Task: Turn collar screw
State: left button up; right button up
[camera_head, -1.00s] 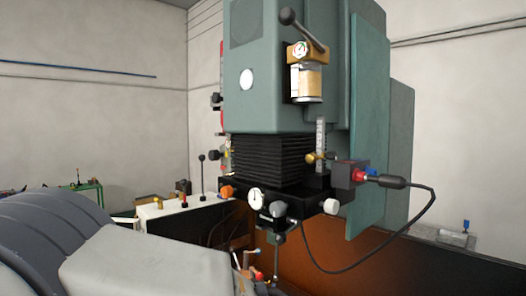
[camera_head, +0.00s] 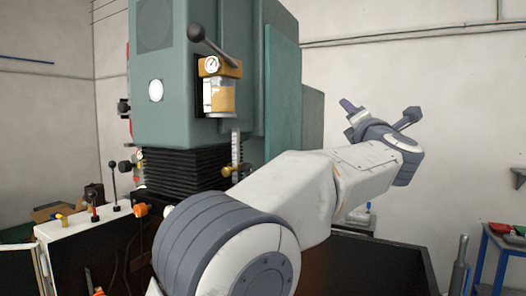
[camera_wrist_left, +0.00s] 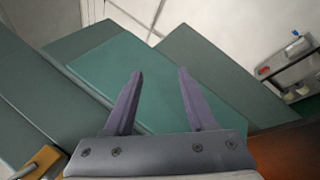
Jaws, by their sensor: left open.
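My left arm crosses the head view from the bottom middle to the right, with its left gripper (camera_head: 351,112) raised in front of the pale wall, right of the green machine (camera_head: 160,80). In the left wrist view the same gripper (camera_wrist_left: 160,73) has its two purple fingers spread apart with nothing between them. Behind the fingers is a flat teal panel (camera_wrist_left: 155,85) of the machine. I cannot make out a collar screw or chuck in either view. My arm covers the lower front of the machine. My right gripper is out of view.
A gauge and oil cup (camera_head: 221,92) with a black-knobbed lever are on the machine. A white control box (camera_head: 80,228) with several knobs stands at lower left. A blue-framed table (camera_head: 503,240) is at right. Dark orange-brown panelling fills the low middle behind my arm.

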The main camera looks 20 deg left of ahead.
pick_arm(q)
jog(key=a+r+n+g+y, duration=0.2)
jog(key=a+n+g+y, duration=0.1)
jog(key=a+n+y, duration=0.4)
jog(key=n+g+p, duration=0.4)
jog(key=n+g, duration=1)
jog(key=n, duration=0.3)
send_near(250, 166)
jog(key=shift+y, duration=0.4)
jog(key=shift+f+b+x, duration=0.15)
jog(key=shift+b+x, duration=0.5)
jog(key=shift+x, duration=1.35)
jog(key=shift+f+b+x, duration=0.15)
jog(key=shift+b+x, duration=0.5)
jog(key=shift+x, duration=1.4)
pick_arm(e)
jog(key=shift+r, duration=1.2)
pick_arm(q)
jog(key=shift+w+d, duration=0.1)
jog(key=shift+d, duration=0.05)
